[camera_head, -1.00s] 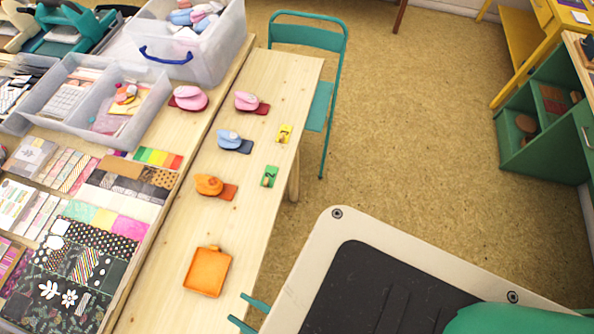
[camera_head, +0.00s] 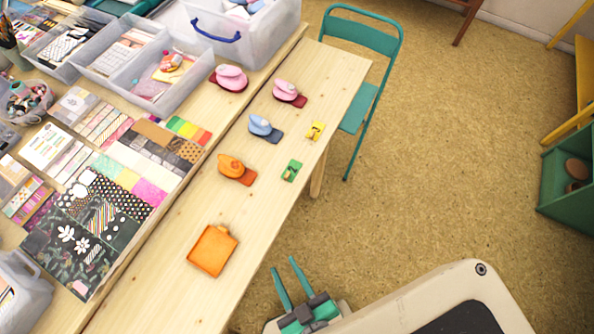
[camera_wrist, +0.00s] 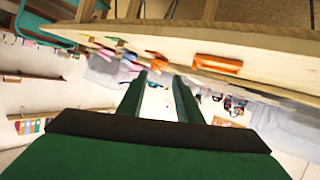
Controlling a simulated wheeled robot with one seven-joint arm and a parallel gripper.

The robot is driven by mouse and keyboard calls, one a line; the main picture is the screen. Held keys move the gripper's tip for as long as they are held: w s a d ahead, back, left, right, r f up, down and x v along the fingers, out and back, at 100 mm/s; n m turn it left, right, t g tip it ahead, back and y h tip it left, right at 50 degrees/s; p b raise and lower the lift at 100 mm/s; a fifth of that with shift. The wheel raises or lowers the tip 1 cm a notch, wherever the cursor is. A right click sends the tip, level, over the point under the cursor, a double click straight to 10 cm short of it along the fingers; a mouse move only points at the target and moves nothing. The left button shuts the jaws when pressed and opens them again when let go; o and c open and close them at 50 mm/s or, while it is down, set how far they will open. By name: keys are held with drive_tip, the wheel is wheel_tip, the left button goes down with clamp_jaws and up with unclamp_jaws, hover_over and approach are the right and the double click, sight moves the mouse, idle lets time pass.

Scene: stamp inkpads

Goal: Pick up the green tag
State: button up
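The green tag (camera_head: 291,170) lies flat on the pale wooden table (camera_head: 235,190), near its right edge, below a yellow tag (camera_head: 315,131) in the head view. My gripper (camera_head: 284,274) is at the bottom of the head view, beyond the table's right edge and apart from the green tag. Its two green fingers are spread with nothing between them. They also show in the wrist view (camera_wrist: 158,84), apart and empty.
An orange square pad (camera_head: 212,250) lies nearest my gripper. Orange (camera_head: 236,169), blue (camera_head: 265,128) and pink (camera_head: 289,92) stamp pieces stand left of the tags. A teal chair (camera_head: 360,75) stands beyond the table's far right.

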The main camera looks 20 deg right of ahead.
drive_tip(key=w+d+f+n+g, duration=0.25)
drive_tip(key=d+f+n, duration=0.2)
drive_tip(key=d, duration=0.35)
drive_tip(key=w+d+f+n+g, duration=0.1)
drive_tip(key=d+f+n+g, duration=0.3)
drive_tip(key=d+f, duration=0.3)
drive_tip(key=w+d+r+n+g, duration=0.1)
drive_tip(key=w+d+n+g, duration=0.1)
drive_tip(key=w+d+n, duration=0.3)
wheel_tip(320, 180, up, 15)
drive_tip(key=n+g+h, duration=0.1)
drive_tip(key=n+g, duration=0.4)
drive_tip(key=n, duration=0.5)
hover_over(287, 175)
drive_tip(key=shift+f, duration=5.25)
clamp_jaws()
